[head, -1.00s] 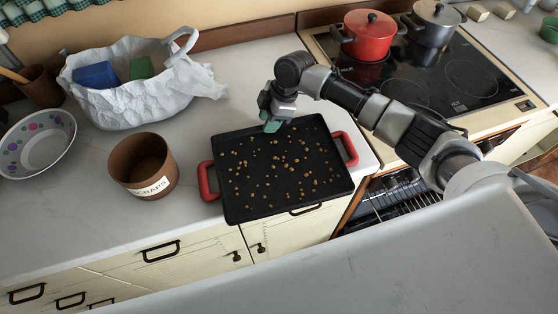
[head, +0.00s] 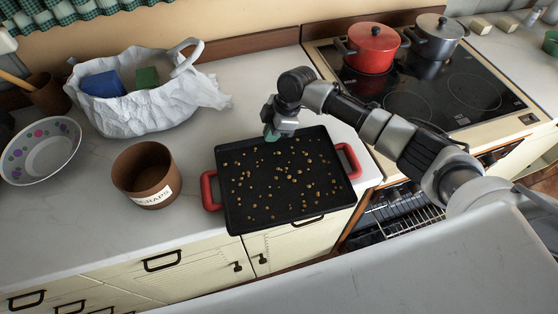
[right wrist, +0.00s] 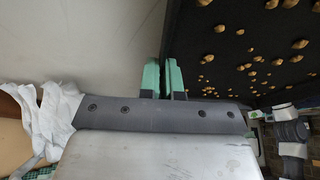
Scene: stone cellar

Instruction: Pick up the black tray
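The black tray (head: 245,215) lies on the counter, its near edge jutting past the counter front. Several small brown pieces lie scattered in it, and it has a red handle at each side. In the head view my right gripper (head: 270,133) is at the tray's far rim. In the right wrist view its green fingers (right wrist: 165,76) are close together at the tray's edge (right wrist: 172,30), one on each side of the rim. What looks like part of my left gripper (right wrist: 268,116) shows small in the right wrist view; its opening cannot be made out.
A brown scraps pot (head: 147,176) stands left of the tray. Behind are a white bag (head: 150,112) with blue and green items and a spotted bowl (head: 40,150). The hob (head: 440,92), with a red pot (head: 372,50) and grey pot (head: 436,34), is at right.

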